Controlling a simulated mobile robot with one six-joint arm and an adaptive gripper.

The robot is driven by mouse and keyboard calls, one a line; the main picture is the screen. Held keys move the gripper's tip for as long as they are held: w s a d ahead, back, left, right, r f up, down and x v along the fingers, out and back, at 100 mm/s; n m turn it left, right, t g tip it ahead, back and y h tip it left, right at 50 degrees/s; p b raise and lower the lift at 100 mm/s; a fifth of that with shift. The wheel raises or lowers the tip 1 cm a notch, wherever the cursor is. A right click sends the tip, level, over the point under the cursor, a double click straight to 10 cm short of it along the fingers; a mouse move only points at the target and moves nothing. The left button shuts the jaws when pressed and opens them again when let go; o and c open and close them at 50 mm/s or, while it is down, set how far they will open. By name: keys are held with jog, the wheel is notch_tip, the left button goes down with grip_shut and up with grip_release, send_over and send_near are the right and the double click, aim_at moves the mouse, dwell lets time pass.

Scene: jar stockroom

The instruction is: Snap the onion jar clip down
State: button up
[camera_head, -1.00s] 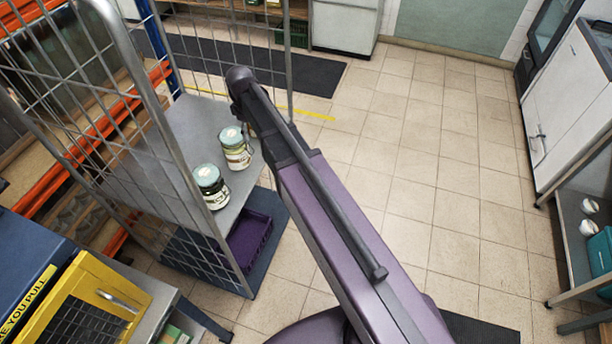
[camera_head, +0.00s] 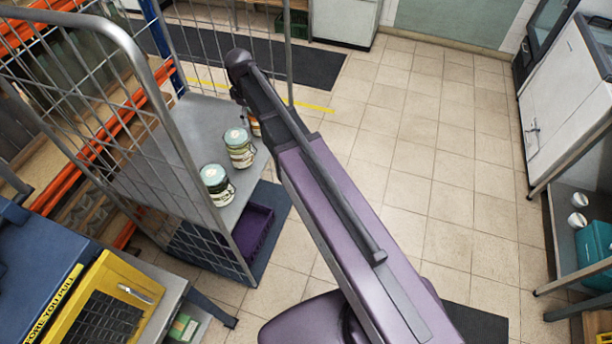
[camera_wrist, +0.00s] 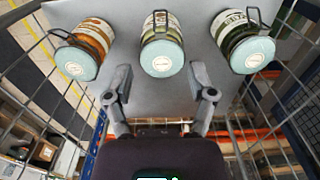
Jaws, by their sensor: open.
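Three glass jars with pale teal lids stand upright in a row on the grey cage shelf. In the wrist view, the middle jar (camera_wrist: 162,58) has pale contents, the left jar (camera_wrist: 82,55) orange contents and the right jar (camera_wrist: 248,50) dark green. Each has a dark wire clip; the middle clip (camera_wrist: 160,20) stands out from the jar's far side. I cannot read the labels, so which is the onion jar is uncertain. My gripper (camera_wrist: 161,93) is open and empty, its fingers apart just short of the middle jar. The head view does not show the gripper.
The wire cage trolley (camera_head: 180,150) has mesh sides around the shelf (camera_head: 185,122). A purple crate (camera_head: 252,232) sits below it. A yellow-fronted box (camera_head: 75,310) is at lower left. Open tiled floor (camera_head: 420,160) lies to the right, with a white cabinet (camera_head: 570,100) beyond.

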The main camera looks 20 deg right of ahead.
jog(key=s+d+f+m+b, duration=0.5)
jog(key=s+d+f+b, duration=0.1)
jog(key=s+f+b, duration=0.1)
jog(key=s+d+f+m+b, duration=0.5)
jog(key=s+f+b, duration=0.3)
jog(key=s, duration=0.3)
jog(key=shift+s+d+f+m+b, duration=0.2)
jog(key=shift+d+f+m+b, duration=0.25)
jog(key=shift+d, duration=0.45)
jog(key=shift+r, duration=0.15)
dwell(2.3)
